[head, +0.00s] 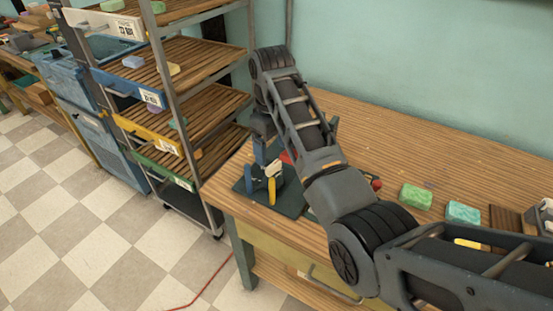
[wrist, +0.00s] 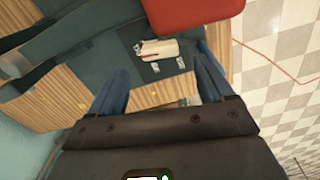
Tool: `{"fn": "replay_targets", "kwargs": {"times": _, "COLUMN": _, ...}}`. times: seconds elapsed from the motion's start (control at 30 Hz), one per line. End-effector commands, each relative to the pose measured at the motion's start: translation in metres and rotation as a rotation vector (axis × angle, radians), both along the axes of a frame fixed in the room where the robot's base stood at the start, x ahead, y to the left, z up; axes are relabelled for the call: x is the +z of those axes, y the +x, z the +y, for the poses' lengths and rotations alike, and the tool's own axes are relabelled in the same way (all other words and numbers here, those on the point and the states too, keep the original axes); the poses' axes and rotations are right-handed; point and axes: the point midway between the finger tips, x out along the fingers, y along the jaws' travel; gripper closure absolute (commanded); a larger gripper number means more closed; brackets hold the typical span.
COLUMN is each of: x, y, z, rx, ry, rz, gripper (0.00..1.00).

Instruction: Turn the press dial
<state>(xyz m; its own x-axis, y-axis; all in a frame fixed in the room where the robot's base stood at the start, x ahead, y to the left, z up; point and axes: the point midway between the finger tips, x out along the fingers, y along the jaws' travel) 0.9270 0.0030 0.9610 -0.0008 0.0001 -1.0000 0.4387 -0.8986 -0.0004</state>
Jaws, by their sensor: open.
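The press stands on a dark base plate (head: 287,201) near the left front corner of the wooden table. A small yellow and white part (head: 272,184) shows on it, with red behind, partly hidden by my arm. My gripper (head: 261,160) points down over this plate. In the wrist view, my gripper (wrist: 163,68) has its two blue fingers spread apart with nothing clasped between them. A cream part with a red line (wrist: 160,49) lies beyond the fingertips on the dark plate. A red block (wrist: 190,14) is above it. I cannot tell which part is the dial.
Green soap bars (head: 415,197) lie on the table at right, beside my arm. A red ball (head: 376,184) shows close to the arm. A metal rack (head: 180,60) with slatted shelves stands left of the table. The table's back middle is clear.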

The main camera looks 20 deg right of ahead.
Motion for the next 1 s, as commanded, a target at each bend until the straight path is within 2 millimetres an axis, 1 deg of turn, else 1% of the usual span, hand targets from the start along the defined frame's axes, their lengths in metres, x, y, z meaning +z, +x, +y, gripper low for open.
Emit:
{"fn": "replay_targets", "kwargs": {"times": 0.03, "x": -0.009, "y": -0.001, "z": 0.000, "rx": 0.000, "ry": 0.000, "rz": 0.004, "gripper": 0.19}}
{"fn": "replay_targets", "kwargs": {"times": 0.1, "x": -0.020, "y": -0.001, "z": 0.000, "rx": 0.000, "ry": 0.000, "rz": 0.004, "gripper": 0.19}}
{"fn": "replay_targets", "kwargs": {"times": 0.3, "x": -0.043, "y": 0.000, "z": 0.000, "rx": 0.000, "ry": 0.000, "rz": 0.001, "gripper": 0.19}}
{"fn": "replay_targets", "kwargs": {"times": 0.47, "x": -0.052, "y": 0.000, "z": 0.000, "rx": 0.000, "ry": 0.000, "rz": 0.000, "gripper": 0.19}}
{"fn": "replay_targets", "kwargs": {"times": 0.7, "x": -0.052, "y": 0.000, "z": 0.000, "rx": 0.000, "ry": 0.000, "rz": 0.000, "gripper": 0.19}}
{"fn": "replay_targets", "kwargs": {"times": 1.0, "x": -0.052, "y": 0.000, "z": 0.000, "rx": 0.000, "ry": 0.000, "rz": 0.000, "gripper": 0.48}}
